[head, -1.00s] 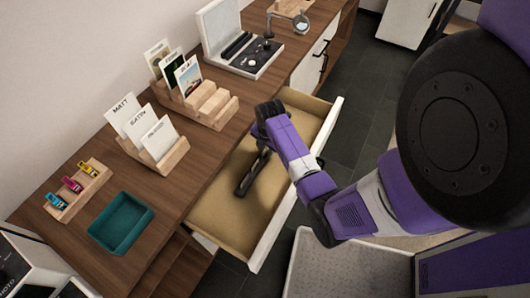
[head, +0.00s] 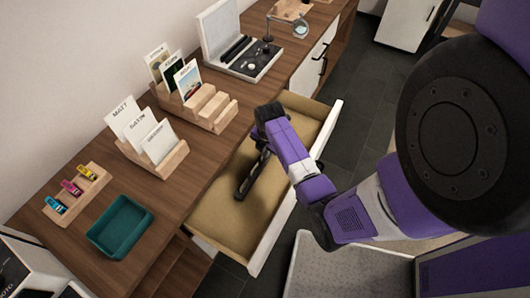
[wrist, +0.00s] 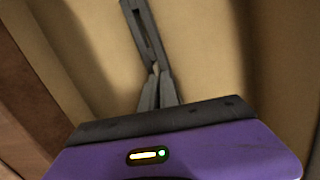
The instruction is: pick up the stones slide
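My gripper (wrist: 157,72) points down into the open drawer (head: 218,222). In the wrist view its two grey fingers run close together toward their tips. The tips meet the near end of a long dark slotted bar (wrist: 146,30), and I cannot tell whether they touch it. A tiny pale spot shows between the tips; I cannot tell what it is. In the head view the dark bar (head: 246,183) lies in the drawer below my gripper, whose fingers are hard to make out there. I cannot identify a stones slide in either view.
Drawer walls surround my gripper. On the wooden desk stand a teal tray (head: 121,226), a wooden rack of white cards (head: 160,160), a rack with picture cards (head: 212,110), a small rack with coloured clips (head: 75,193) and an open black-lined case (head: 245,60).

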